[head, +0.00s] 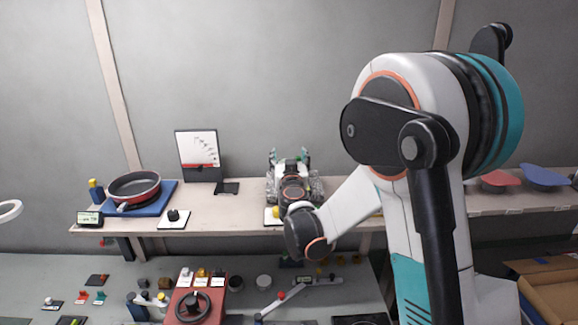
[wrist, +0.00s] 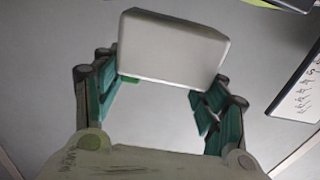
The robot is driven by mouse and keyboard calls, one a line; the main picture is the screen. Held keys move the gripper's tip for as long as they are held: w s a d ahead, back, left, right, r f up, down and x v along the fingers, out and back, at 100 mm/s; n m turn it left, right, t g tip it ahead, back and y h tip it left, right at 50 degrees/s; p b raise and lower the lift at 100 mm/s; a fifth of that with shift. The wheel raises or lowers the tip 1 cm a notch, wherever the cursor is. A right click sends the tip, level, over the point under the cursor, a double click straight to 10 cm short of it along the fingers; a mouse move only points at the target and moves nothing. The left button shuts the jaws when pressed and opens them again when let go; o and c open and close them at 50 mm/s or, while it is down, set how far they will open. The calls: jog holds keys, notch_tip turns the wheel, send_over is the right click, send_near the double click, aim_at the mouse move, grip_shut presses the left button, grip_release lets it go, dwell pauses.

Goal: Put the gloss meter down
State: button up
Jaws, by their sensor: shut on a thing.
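The gloss meter (wrist: 172,48) is a pale grey-white box with rounded edges, tilted slightly in the wrist view. My gripper (wrist: 160,75) is shut on it, with green-padded fingers at its left and right sides. In the head view my gripper (head: 288,157) is over the shelf, pointing away toward the wall. The meter cannot be made out there, as my gripper and wrist hide it. How far it is above the shelf cannot be told.
A red pan (head: 134,187) sits on a blue mat at the shelf's left. A black knob on a white card (head: 174,218) and a chart stand (head: 198,155) are left of my gripper. Clear shelf (head: 225,215) lies between. The lower bench (head: 60,270) is crowded with small parts and a red handwheel unit (head: 193,305).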

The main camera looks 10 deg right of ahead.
notch_tip(320, 180, down, 3)
jog(key=shift+w+r, duration=0.1)
jog(key=shift+r, duration=0.15)
jog(key=o, duration=1.4)
